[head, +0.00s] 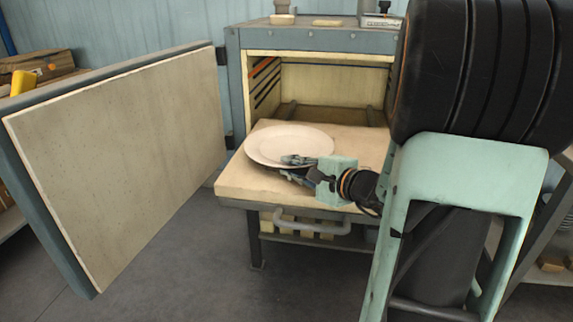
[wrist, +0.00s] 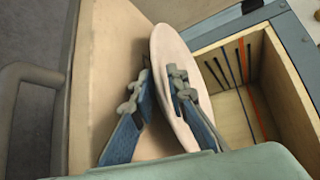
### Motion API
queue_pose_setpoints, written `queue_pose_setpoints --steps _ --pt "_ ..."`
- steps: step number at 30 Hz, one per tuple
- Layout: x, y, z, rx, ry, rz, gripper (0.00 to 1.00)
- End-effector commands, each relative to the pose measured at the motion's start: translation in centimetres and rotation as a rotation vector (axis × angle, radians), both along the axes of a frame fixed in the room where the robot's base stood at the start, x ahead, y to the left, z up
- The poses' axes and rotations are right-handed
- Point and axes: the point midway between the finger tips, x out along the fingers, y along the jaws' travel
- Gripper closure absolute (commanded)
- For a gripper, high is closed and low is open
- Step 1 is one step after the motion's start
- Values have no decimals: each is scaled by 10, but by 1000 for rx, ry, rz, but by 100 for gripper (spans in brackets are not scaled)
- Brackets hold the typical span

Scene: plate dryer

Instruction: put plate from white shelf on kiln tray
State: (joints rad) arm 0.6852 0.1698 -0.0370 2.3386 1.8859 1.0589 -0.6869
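A pale pinkish-white plate (head: 285,141) is over the beige kiln tray (head: 240,182), in front of the kiln's open mouth, and seems to lie on it. My gripper (head: 296,168) is at the plate's front right rim, one finger above the rim and one below. In the wrist view the plate (wrist: 163,50) shows nearly edge-on between the parted fingers of my gripper (wrist: 158,70). The fingers stand apart with a gap; firm contact with the rim is not clear. The tray (wrist: 105,50) shows left of the fingers. No white shelf can be made out.
The kiln door (head: 125,150) stands wide open at left. The kiln chamber (head: 330,85) behind the plate looks empty. A grey handle (head: 305,228) juts out below the tray's front edge. Small items stand on the kiln top (head: 300,38). My arm covers the right side.

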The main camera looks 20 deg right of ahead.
Motion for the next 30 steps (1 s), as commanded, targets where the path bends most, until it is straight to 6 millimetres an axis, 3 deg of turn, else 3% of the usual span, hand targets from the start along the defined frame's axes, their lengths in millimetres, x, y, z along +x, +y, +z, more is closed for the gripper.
queue_pose_setpoints --steps 6,13,19,30 --pt "-46 -15 15 0 0 -4 86" --pt "-83 -26 23 0 0 -3 86" --pt "-94 -29 25 1 0 0 86" --pt "-95 -29 24 1 0 0 86"
